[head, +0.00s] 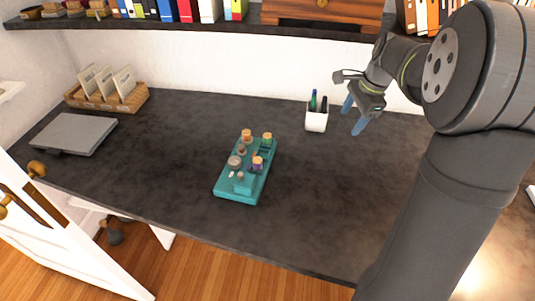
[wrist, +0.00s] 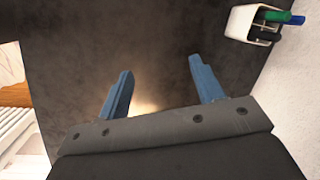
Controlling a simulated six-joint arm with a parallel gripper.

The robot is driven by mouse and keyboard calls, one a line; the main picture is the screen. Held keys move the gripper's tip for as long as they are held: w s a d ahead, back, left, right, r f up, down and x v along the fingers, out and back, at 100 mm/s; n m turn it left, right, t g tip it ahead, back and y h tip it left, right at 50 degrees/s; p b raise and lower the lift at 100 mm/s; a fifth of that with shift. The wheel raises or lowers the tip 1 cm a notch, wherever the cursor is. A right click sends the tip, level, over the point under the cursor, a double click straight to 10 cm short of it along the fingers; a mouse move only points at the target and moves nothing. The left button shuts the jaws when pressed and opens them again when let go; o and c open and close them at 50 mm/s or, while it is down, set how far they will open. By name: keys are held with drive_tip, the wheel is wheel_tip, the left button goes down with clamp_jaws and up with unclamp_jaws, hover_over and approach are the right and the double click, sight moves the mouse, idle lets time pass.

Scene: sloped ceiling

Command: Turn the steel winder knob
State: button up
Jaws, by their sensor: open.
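A teal board (head: 236,195) with several knobs and small fittings lies in the middle of the dark desk. A greyish round knob (head: 234,161) sits on its left side; it may be the steel winder knob, but it is too small to be sure. Other knobs have orange-tan tops. My gripper (head: 356,115) is above the desk, to the right of the board and apart from it. Its two blue fingers (wrist: 162,92) are spread with nothing between them in the wrist view. The board does not show in the wrist view.
A white pen cup (head: 316,120) stands just left of my gripper; it also shows in the wrist view (wrist: 242,22). A shelf (head: 200,29) runs above. Desk around the board is clear.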

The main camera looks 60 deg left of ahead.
drive_tip(key=s+a+f+g, duration=0.2)
drive_tip(key=s+a, duration=1)
drive_tip(key=a, duration=0.1)
drive_tip(key=g, duration=0.1)
approach(235, 160)
drive_tip(key=shift+h, duration=0.3)
drive_tip(key=x, duration=0.9)
drive_tip(key=shift+w+a, duration=0.1)
drive_tip(key=shift+a, duration=0.2)
drive_tip(key=c, duration=1)
drive_tip(key=shift+n, duration=0.3)
